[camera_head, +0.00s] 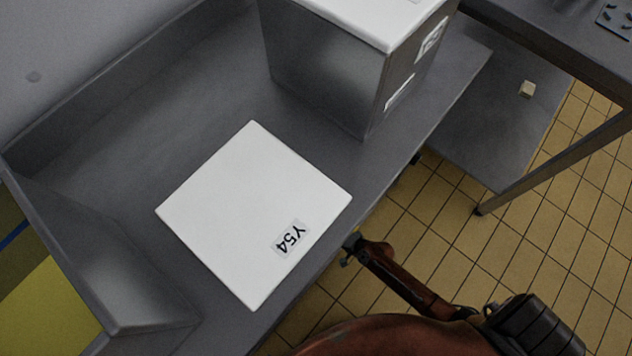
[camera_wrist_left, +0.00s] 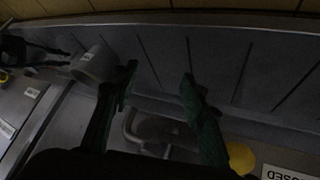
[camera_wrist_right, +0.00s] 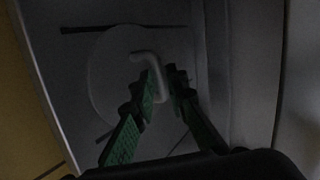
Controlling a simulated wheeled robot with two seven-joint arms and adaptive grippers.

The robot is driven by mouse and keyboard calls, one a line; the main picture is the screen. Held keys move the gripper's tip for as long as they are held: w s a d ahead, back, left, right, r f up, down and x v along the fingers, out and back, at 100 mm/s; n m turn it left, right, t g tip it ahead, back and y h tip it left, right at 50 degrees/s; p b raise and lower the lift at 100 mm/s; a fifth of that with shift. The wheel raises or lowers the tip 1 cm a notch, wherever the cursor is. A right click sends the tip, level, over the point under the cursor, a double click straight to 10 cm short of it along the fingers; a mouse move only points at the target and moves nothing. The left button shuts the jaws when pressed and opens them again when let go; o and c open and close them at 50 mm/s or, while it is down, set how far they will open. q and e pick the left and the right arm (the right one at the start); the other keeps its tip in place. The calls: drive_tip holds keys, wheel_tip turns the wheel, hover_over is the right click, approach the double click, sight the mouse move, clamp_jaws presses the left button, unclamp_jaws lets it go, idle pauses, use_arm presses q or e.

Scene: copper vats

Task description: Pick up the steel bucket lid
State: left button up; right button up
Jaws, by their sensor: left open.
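In the right wrist view a round grey lid (camera_wrist_right: 106,72) with a pale bent handle (camera_wrist_right: 146,58) faces the camera. It looks like the steel bucket lid. My right gripper (camera_wrist_right: 165,75) has its green fingers close together, one on each side of the handle, and looks shut on it. In the left wrist view my left gripper (camera_wrist_left: 158,74) is open, with nothing between its fingers. A grey bucket-like cylinder (camera_wrist_left: 97,62) lies beyond its left finger. I cannot make out the lid or either gripper clearly in the head view.
A table with a lower shelf (camera_head: 490,120) stands at the right, over yellow floor tiles (camera_head: 545,250).

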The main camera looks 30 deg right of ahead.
drive_tip(key=shift+b+x, duration=0.4)
drive_tip(key=shift+x, duration=0.7)
clamp_jaws()
drive_tip(key=shift+w+r+p, duration=0.1)
drive_tip(key=shift+r+p, duration=0.25)
